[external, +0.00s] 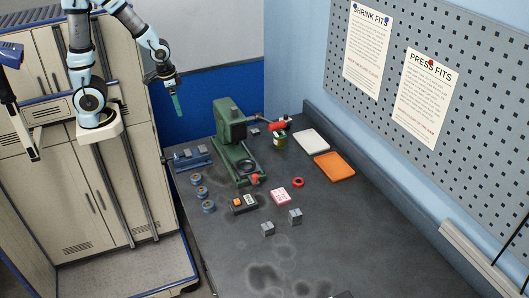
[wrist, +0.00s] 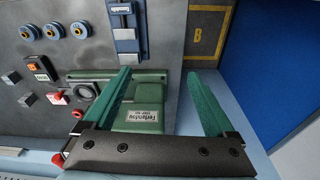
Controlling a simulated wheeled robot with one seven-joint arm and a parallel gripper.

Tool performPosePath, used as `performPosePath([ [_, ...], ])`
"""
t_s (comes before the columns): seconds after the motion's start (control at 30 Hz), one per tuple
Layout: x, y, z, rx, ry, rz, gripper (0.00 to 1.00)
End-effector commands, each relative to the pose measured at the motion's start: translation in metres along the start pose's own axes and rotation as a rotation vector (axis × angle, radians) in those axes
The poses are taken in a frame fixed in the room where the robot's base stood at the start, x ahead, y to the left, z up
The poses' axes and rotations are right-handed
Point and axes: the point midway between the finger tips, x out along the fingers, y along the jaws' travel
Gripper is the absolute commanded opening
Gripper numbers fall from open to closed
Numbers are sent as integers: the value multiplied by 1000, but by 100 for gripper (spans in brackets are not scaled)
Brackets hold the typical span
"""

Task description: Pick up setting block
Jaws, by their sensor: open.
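Two small grey blocks, one on the left (external: 267,228) and one on the right (external: 295,216), sit close together on the dark bench top; either may be the setting block, and I cannot tell which. In the wrist view two grey blocks show at the far left edge, an upper one (wrist: 10,78) and a lower one (wrist: 27,100). My gripper (external: 178,108) is raised in the air behind the bench's back left corner, well away from the blocks. In the wrist view its two green fingers (wrist: 158,75) are spread apart with nothing between them.
A green press (external: 233,135) stands between my gripper and the blocks. A box with an orange button (external: 243,204), a pink-and-white box (external: 280,196), a red ring (external: 298,182) and several blue-grey rings (external: 201,192) lie nearby. An orange tray (external: 334,167) is at the right. The front bench is mostly clear.

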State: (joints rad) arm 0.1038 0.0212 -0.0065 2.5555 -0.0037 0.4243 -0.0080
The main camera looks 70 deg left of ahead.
Motion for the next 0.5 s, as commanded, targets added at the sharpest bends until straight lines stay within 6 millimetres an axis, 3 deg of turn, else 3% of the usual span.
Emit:
performPosePath([
  [0.1, 1, 0, 3, 1, -1, 1, 79],
  [0.4, 1, 0, 1, 2, 1, 0, 79],
  [0.5, 5, -5, -14, 35, 45, -7, 79],
])
